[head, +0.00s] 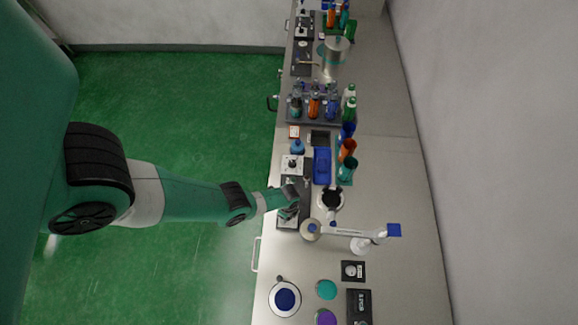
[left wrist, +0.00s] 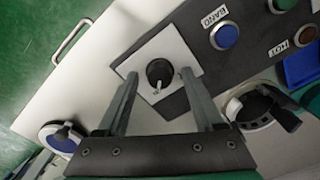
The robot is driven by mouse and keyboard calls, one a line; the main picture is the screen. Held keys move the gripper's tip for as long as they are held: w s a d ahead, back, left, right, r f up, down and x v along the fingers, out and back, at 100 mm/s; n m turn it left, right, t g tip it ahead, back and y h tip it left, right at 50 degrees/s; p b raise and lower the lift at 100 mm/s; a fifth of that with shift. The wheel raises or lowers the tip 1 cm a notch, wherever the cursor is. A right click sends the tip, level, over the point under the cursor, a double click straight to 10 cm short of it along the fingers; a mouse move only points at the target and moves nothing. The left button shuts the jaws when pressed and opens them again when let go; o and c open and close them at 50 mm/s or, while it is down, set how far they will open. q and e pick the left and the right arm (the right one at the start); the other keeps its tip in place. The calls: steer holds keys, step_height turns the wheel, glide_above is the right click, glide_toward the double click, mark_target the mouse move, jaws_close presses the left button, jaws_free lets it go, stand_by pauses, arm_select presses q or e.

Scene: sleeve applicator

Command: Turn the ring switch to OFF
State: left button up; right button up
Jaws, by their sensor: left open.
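A rotary switch (left wrist: 160,73), a black round knob with a small pale lever, sits on a white square plate at the end of a dark panel. Its label, if any, is not readable. In the head view my left gripper (head: 291,208) is over the near end of the panel and mostly hides the switch. My right gripper is not in view.
A black-topped round device (left wrist: 262,105) stands close to the right finger. A jointed white arm (head: 350,231) stands to the right.

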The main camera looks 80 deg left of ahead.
arm_select(q)
jaws_close()
steer(key=shift+n, duration=0.4)
steer(key=n, duration=0.3)
steer(key=shift+n, duration=0.3)
steer(key=n+b, duration=0.1)
steer(key=n, duration=0.3)
steer(key=shift+n, duration=0.3)
steer(key=n, duration=0.4)
steer(key=shift+n, duration=2.5)
